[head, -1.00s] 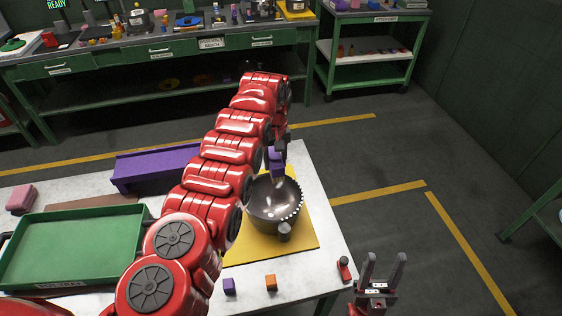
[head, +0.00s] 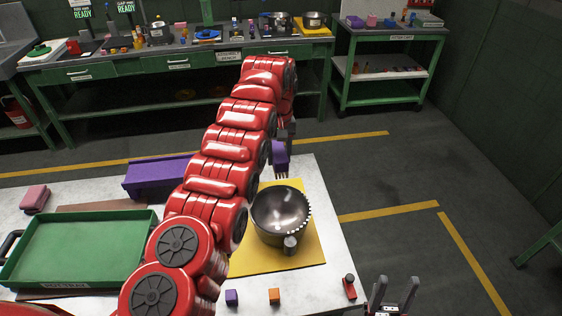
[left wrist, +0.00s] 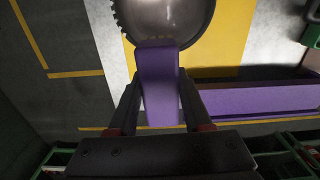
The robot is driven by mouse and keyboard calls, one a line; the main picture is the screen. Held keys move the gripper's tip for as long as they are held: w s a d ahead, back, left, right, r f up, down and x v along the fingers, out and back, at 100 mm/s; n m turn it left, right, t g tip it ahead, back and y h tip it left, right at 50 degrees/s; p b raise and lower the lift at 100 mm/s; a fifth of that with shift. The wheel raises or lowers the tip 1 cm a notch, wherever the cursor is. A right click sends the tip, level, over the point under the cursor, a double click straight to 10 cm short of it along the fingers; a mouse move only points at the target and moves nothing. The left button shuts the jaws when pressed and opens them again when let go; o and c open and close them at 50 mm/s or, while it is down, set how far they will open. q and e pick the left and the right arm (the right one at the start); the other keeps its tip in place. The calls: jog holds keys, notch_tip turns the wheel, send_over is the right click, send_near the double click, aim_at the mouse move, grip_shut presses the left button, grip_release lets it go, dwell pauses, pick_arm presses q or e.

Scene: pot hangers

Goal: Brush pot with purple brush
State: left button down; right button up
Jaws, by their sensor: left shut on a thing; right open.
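The dark metal pot (head: 281,212) sits on a yellow mat (head: 304,254), its handle (head: 290,243) toward the front. My left gripper (head: 284,138) is shut on the purple brush (head: 280,156) and holds it above the pot's far rim, bristles down. In the left wrist view the brush (left wrist: 159,85) lies between the fingers (left wrist: 160,108), its end overlapping the edge of the pot (left wrist: 165,18). Whether it touches the pot I cannot tell. My right gripper (head: 394,294) is open and empty beyond the table's right edge at the bottom.
A purple holder (head: 158,178) stands at the table's back. A green tray (head: 75,250) is at the left, with a pink block (head: 35,198) behind it. A purple cube (head: 231,297), an orange cube (head: 274,295) and a red item (head: 350,287) lie along the front.

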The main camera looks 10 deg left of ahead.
aim_at(278, 151)
pick_arm(q)
jog(key=shift+a+r, duration=0.1)
jog(key=shift+r, duration=0.15)
notch_tip(278, 151, up, 6)
jog(key=p, duration=0.6)
jog(key=shift+f, duration=0.1)
dwell(0.3)
dwell(0.5)
